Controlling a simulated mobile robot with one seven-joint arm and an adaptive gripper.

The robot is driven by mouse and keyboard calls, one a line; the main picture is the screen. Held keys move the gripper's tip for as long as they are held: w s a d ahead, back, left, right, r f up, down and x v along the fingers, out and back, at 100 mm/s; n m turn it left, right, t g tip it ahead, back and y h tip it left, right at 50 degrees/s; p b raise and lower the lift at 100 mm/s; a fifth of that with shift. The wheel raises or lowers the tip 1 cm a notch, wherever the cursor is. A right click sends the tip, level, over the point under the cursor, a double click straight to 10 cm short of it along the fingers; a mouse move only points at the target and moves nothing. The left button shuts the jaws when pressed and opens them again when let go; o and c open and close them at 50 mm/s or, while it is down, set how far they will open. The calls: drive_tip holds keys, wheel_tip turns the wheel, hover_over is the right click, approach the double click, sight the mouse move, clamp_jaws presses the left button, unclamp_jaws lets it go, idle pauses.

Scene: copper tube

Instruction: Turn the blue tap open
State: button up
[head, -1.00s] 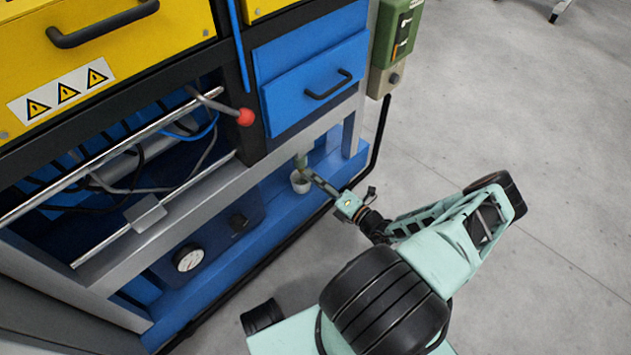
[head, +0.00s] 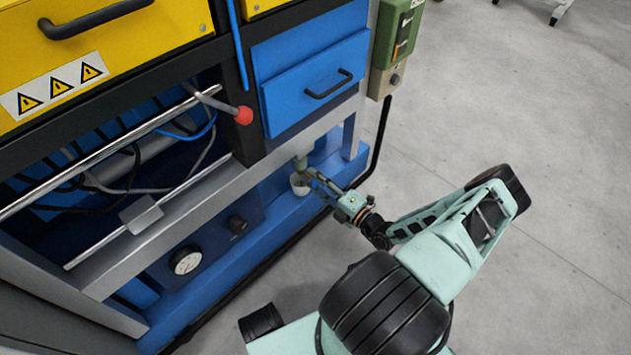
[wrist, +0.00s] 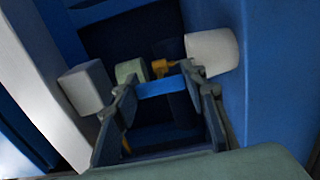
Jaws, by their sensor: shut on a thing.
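The blue tap handle (wrist: 158,89) shows in the wrist view as a short blue bar spanning my two fingers. My gripper (wrist: 164,86) is shut on it, with a fingertip at each end. A brass-coloured part (wrist: 160,67) and a pale green cylinder (wrist: 130,71) sit just behind the handle. In the head view my gripper (head: 312,174) reaches under the bench's grey rail, beside a green fitting (head: 300,163). The handle is too small and covered to make out there.
A white cup (head: 299,185) stands on the blue ledge by my fingers; it also shows in the wrist view (wrist: 212,53). The grey rail (head: 200,208) runs above. A pressure gauge (head: 187,260) is lower left. Open floor (head: 510,110) lies to the right.

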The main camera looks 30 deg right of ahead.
drive_tip(key=shift+w, duration=0.1)
drive_tip(key=o, duration=1.2)
drive_tip(key=v, duration=0.7)
drive_tip(key=shift+s+r, duration=0.1)
drive_tip(key=shift+s, duration=0.2)
